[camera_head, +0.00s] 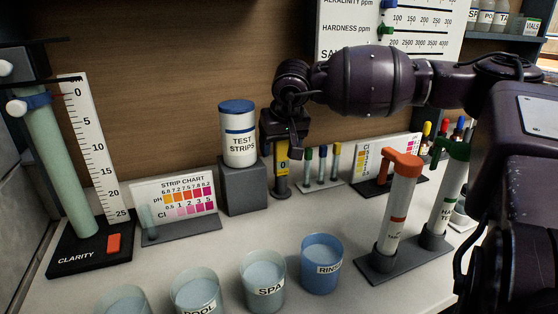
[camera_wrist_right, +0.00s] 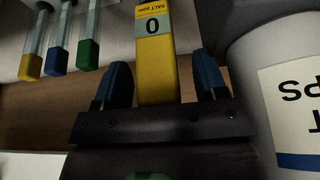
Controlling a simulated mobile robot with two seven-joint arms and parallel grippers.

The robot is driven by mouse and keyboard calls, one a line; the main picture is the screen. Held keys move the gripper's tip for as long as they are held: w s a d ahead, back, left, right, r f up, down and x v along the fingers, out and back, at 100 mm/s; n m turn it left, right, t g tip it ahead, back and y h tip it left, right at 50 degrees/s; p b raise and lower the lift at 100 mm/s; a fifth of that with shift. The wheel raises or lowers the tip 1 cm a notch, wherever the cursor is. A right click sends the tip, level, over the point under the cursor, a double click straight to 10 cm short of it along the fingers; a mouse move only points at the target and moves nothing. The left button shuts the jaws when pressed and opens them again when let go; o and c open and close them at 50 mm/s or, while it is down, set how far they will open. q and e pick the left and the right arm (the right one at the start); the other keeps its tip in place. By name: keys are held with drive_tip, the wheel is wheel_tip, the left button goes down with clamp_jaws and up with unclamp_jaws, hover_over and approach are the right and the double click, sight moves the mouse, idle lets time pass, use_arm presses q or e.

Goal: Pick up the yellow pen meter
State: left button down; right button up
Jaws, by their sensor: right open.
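The yellow pen meter (camera_head: 282,161) stands upright in a dark holder (camera_head: 281,188) near the back of the counter. In the right wrist view the meter (camera_wrist_right: 157,70), with its "0" display and "SALT ppm" label, lies between the two fingers. My right gripper (camera_head: 284,140) is at the meter's top, coming from above. In the wrist view the right gripper (camera_wrist_right: 166,82) is open, with a gap on each side of the meter. My left gripper does not show.
The test strips jar (camera_head: 239,145) on a grey block (camera_head: 244,190) stands close at the left. Capped vials (camera_head: 321,165) stand close at the right. Cups, including the blue rinse cup (camera_head: 321,270), and tall tubes (camera_head: 397,210) stand in front.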

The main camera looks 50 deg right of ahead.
drive_tip(key=shift+c, duration=1.4)
drive_tip(key=c, duration=0.8)
drive_tip(key=shift+o, duration=0.2)
drive_tip(key=shift+r, duration=0.1)
drive_tip(key=shift+r, duration=0.25)
wheel_tip(320, 180, up, 9)
drive_tip(key=shift+f+p, duration=0.2)
drive_tip(key=shift+p, duration=0.4)
wheel_tip(320, 180, up, 11)
drive_tip(key=shift+f, duration=0.1)
